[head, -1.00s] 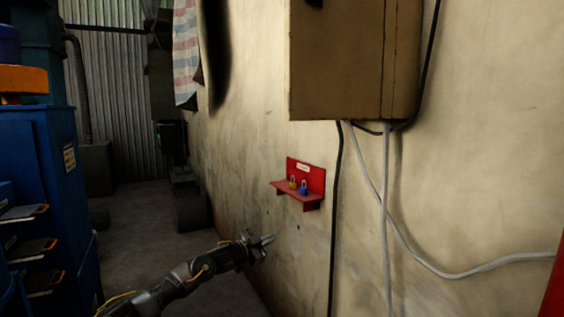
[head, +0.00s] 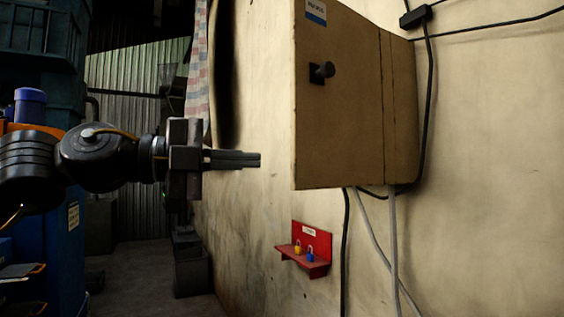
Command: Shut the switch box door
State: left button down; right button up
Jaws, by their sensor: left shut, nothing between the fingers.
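The switch box (head: 403,115) is a tan metal box on the wall at the right. Its door (head: 345,130) appears to stand open, jutting out from the wall with its outer face toward me. The door carries a dark knob (head: 322,72) and a small label near the top. The box's inside is hidden behind the door. My left gripper (head: 258,160) comes in from the left, pointing right. Its fingers are shut and empty, and in the picture their tips lie left of the door's free edge, apart from it. My right gripper is not in view.
A red shelf (head: 318,268) with small padlocks is on the wall below the box. Cables (head: 345,250) run down the wall. Blue equipment (head: 50,235) stands at the left. A checked cloth (head: 197,75) hangs farther back.

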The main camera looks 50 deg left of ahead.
aim_at(300, 158)
pick_arm(q)
jog(key=p+x, duration=0.1)
jog(key=x, duration=0.2)
jog(key=p+x, duration=0.2)
jog(key=x, duration=0.1)
jog(key=p+x, duration=0.2)
jog(key=x, duration=0.1)
jog(key=shift+w+a+r, duration=0.15)
jog(key=shift+w+r, duration=0.1)
jog(key=shift+w, duration=0.3)
jog(key=a, duration=0.1)
jog(key=a+p, duration=0.1)
jog(key=a, duration=0.1)
jog(key=shift+w+a+f, duration=0.15)
jog(key=shift+a+f, duration=0.05)
jog(key=shift+d, duration=0.1)
